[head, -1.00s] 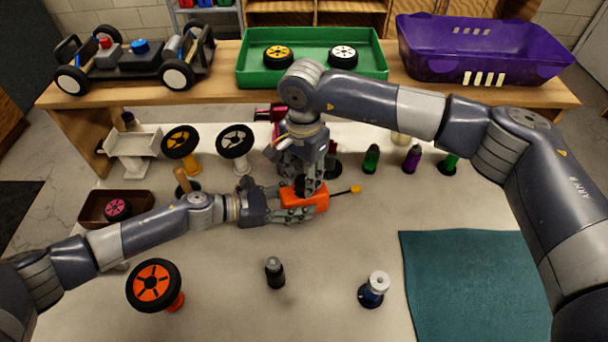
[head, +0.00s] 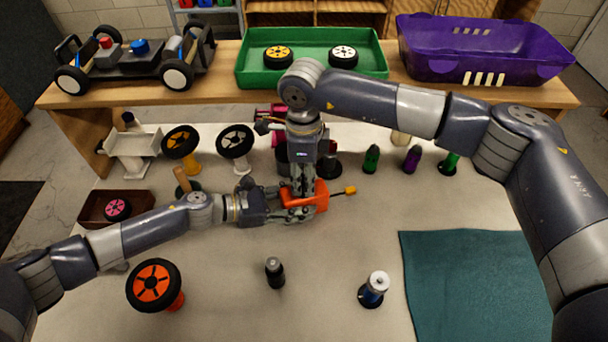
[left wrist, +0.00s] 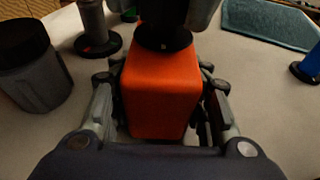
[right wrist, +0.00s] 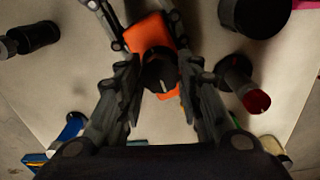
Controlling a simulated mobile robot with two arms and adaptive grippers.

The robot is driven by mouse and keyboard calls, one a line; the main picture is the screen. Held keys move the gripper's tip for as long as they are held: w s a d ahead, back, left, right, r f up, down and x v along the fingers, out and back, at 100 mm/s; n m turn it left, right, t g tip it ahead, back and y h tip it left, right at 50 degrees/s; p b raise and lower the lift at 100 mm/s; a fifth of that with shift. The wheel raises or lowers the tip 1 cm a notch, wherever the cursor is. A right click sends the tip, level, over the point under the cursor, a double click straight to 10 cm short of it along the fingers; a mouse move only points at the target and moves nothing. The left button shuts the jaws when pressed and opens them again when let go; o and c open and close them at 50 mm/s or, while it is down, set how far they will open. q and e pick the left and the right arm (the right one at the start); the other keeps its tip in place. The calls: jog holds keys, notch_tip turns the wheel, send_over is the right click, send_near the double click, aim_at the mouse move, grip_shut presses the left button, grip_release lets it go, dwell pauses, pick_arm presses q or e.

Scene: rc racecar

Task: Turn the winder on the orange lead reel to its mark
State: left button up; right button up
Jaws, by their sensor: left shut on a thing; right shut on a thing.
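The orange lead reel (head: 318,200) lies on the white table near its middle, with a yellow-tipped lead (head: 345,191) sticking out to the right. My left gripper (head: 287,204) is shut on the reel's orange body (left wrist: 160,95), with one finger on each side. My right gripper (head: 300,190) comes down from above and is shut on the black winder (right wrist: 160,73) on the reel's top. In the left wrist view the winder's black base (left wrist: 163,42) shows, its upper part hidden by the right gripper.
An orange wheel on a stand (head: 154,286), a black bottle (head: 274,271) and a blue-and-silver item (head: 374,288) stand in front. A teal mat (head: 470,285) lies at right. Wheels on stands and small bottles stand behind.

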aim_at(304, 180)
jog(key=m, duration=0.5)
jog(key=shift+m, duration=0.4)
dwell(0.4)
jog(key=o, duration=1.1)
notch_tip(304, 180, up, 12)
jog(key=shift+f, duration=0.1)
jog(key=shift+w, duration=0.1)
